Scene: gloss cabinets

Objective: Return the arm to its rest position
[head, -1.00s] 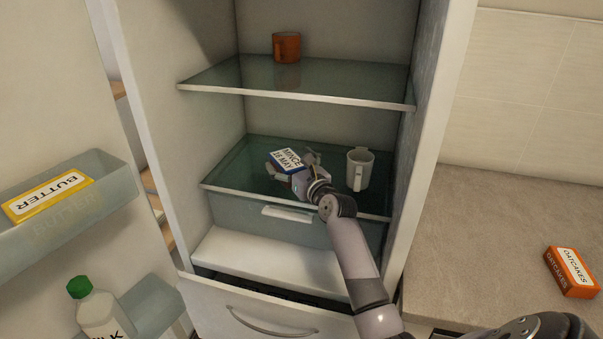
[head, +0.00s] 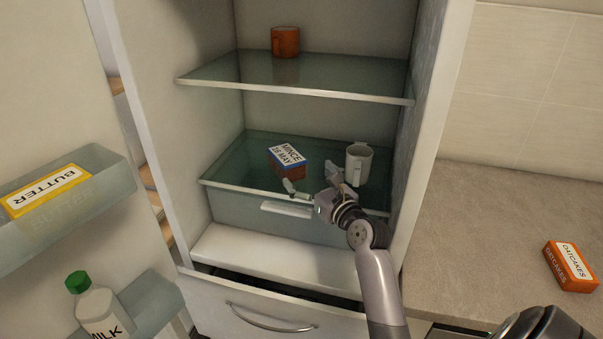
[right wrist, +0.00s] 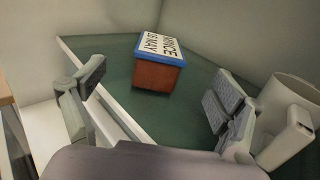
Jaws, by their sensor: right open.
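My right gripper (head: 312,186) is open and empty at the front edge of the fridge's lower glass shelf (head: 232,168). The mince box (head: 287,162), brown with a blue-edged white label, sits on that shelf, apart from the fingers. In the right wrist view the mince box (right wrist: 158,68) stands ahead, between and beyond the two spread fingers (right wrist: 155,98). A white mug (head: 359,163) stands on the same shelf, right of the box. In the right wrist view the mug (right wrist: 292,100) is close beside the right finger. My left gripper is not in view.
An orange mug (head: 285,42) stands on the upper glass shelf (head: 225,75). The open fridge door at left holds butter (head: 46,191) and milk (head: 98,308). A drawer (head: 250,318) is slightly open below. Oatcakes (head: 570,266) lie on the right counter (head: 480,230).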

